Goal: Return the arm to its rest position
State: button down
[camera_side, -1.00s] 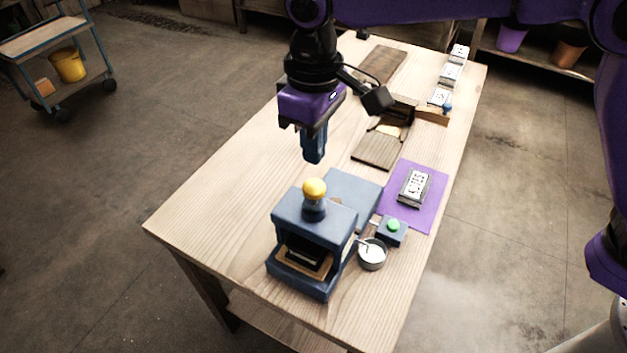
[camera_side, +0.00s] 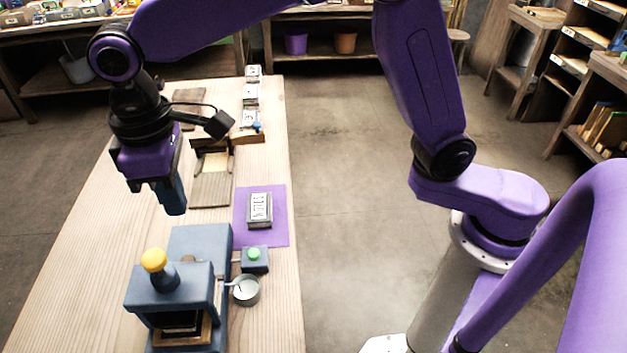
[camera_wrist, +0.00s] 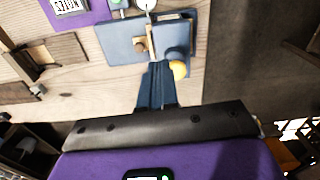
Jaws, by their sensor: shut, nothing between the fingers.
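My gripper (camera_side: 175,208) hangs over the table, above and behind the blue press (camera_side: 170,283) with the yellow knob (camera_side: 154,260). Its blue fingers point down, shut together and empty. In the wrist view the closed fingers (camera_wrist: 157,68) overlap the press (camera_wrist: 120,42), with the yellow knob (camera_wrist: 179,69) just beside them. The gap in height between fingers and press is hard to judge.
A green-button box (camera_side: 254,256) and a small round metal dish (camera_side: 246,291) stand right of the press. A lettered block (camera_side: 260,208) lies on a purple mat (camera_side: 280,228). Wooden mould parts (camera_side: 212,188) and white-topped blocks (camera_side: 251,95) lie farther back. The table's left side is clear.

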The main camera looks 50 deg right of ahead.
jog(key=s+d+f+n, duration=0.1)
jog(key=s+d, duration=0.5)
jog(key=d, duration=0.4)
jog(key=s+d+f+n, duration=0.1)
jog(key=s+d+f, duration=0.1)
jog(key=s+d, duration=0.5)
jog(key=s+d+f+n, duration=0.1)
jog(key=s+d, duration=0.6)
jog(key=d, duration=0.6)
jog(key=shift+s+d+f, duration=0.15)
jog(key=shift+d+f, duration=0.2)
jog(key=shift+f, duration=0.05)
